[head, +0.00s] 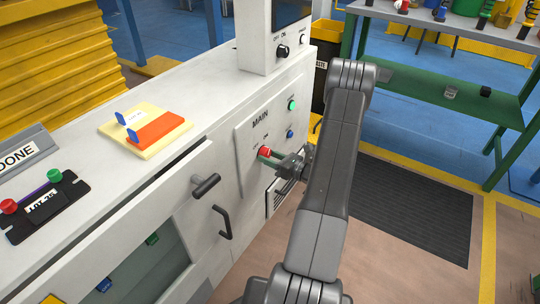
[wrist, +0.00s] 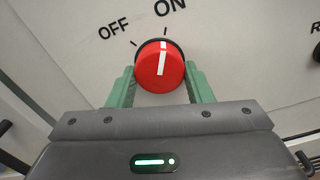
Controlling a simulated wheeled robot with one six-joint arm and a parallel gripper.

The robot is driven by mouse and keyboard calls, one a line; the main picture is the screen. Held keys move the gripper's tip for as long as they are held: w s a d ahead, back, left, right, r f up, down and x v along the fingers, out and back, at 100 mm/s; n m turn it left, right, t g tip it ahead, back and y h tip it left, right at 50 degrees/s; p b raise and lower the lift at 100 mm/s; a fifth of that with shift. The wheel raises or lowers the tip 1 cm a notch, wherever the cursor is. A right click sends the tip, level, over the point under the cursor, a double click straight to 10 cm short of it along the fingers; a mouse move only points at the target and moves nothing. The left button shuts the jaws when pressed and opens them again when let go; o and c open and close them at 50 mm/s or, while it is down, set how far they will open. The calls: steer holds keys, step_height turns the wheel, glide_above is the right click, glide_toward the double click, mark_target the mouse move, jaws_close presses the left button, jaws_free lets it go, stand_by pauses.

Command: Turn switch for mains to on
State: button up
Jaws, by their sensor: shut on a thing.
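The mains switch is a red round knob (wrist: 148,68) with a white pointer line, on the white panel under the word MAIN. In the wrist view its line points up at the ON mark, with OFF to the upper left. The knob (head: 265,152) also shows in the head view, partly covered by my gripper. My gripper (wrist: 160,72) has its green fingers on both sides of the knob and is shut on it. In the head view my gripper (head: 268,155) reaches the panel from the right.
A green light (head: 292,105) and a blue button (head: 290,133) sit right of the knob. A dark handle (head: 224,222) and a dark knob (head: 206,185) stick out on the left. A green workbench (head: 430,90) stands at the right, beyond a dark floor mat (head: 410,205).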

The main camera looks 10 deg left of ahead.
stand_by(0.4)
steer(key=o, duration=1)
steer(key=p+v, duration=0.2)
steer(key=v, duration=1.2)
steer(key=shift+a, duration=0.1)
steer(key=b+x, duration=0.2)
steer(key=x, duration=1.1)
steer(key=shift+w+a, duration=0.15)
steer(key=shift+a, duration=0.2)
